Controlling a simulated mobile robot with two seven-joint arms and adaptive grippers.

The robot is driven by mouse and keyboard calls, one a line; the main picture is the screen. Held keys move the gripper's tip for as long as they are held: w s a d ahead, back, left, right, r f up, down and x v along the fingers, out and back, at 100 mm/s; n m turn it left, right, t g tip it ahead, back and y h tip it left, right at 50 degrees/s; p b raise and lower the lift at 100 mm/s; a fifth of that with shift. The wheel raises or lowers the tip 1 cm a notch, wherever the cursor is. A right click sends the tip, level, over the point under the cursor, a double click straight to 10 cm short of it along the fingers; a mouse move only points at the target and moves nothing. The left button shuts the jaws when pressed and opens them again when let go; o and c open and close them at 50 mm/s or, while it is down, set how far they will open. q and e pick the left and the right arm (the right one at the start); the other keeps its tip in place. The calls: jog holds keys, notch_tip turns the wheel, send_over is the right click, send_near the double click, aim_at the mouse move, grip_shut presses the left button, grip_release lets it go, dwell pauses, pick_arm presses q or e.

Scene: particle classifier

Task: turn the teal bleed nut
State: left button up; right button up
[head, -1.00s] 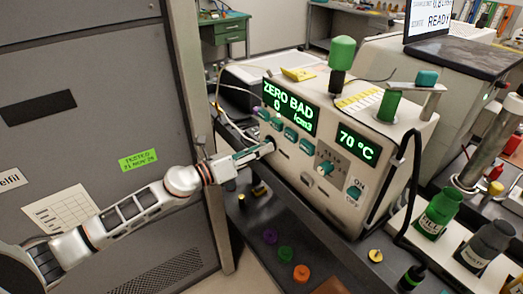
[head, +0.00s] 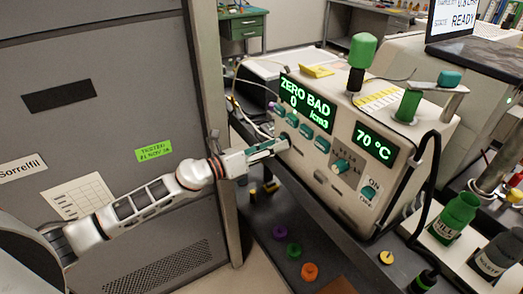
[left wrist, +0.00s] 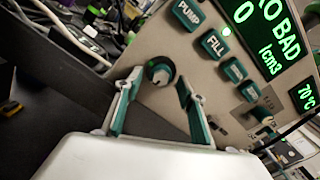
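The bleed nut (left wrist: 160,72) shows in the left wrist view as a small round teal and grey fitting in a dark ring, low on the panel's left part. My left gripper (left wrist: 160,84) is open, with one teal-padded finger on each side of the nut. I see a gap between each finger and the nut. In the head view my left gripper (head: 284,145) reaches the left end of the beige instrument's front panel (head: 325,175), and the nut is mostly hidden behind its fingers. My right gripper is not in view.
Teal PUMP (left wrist: 187,14) and FILL (left wrist: 213,44) buttons sit just above the nut. A large grey cabinet (head: 110,120) stands close beside my left arm. Purple, green and orange caps (head: 310,272) lie below the panel. Green (head: 457,215) and dark bottles stand at the right.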

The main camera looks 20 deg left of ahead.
pick_arm(q)
jog(key=v, duration=1.1)
jog(key=shift+s+a, duration=0.3)
jog(key=s+d+f+n+g+y+p, duration=0.1)
jog(key=s+d+f+n+g+y, duration=0.1)
jog(key=s+f+n, duration=0.9)
jog(key=s+d+f+n+g+y+p, duration=0.1)
jog(key=s+d+f+n+y, duration=0.4)
jog(key=s+f+n, duration=0.7)
notch_tip(320, 180, down, 4)
jog(key=n+y, duration=0.1)
jog(key=n, duration=0.9)
jog(key=shift+s+f+g, duration=0.15)
jog(key=shift+g, duration=0.25)
jog(key=shift+d, duration=0.1)
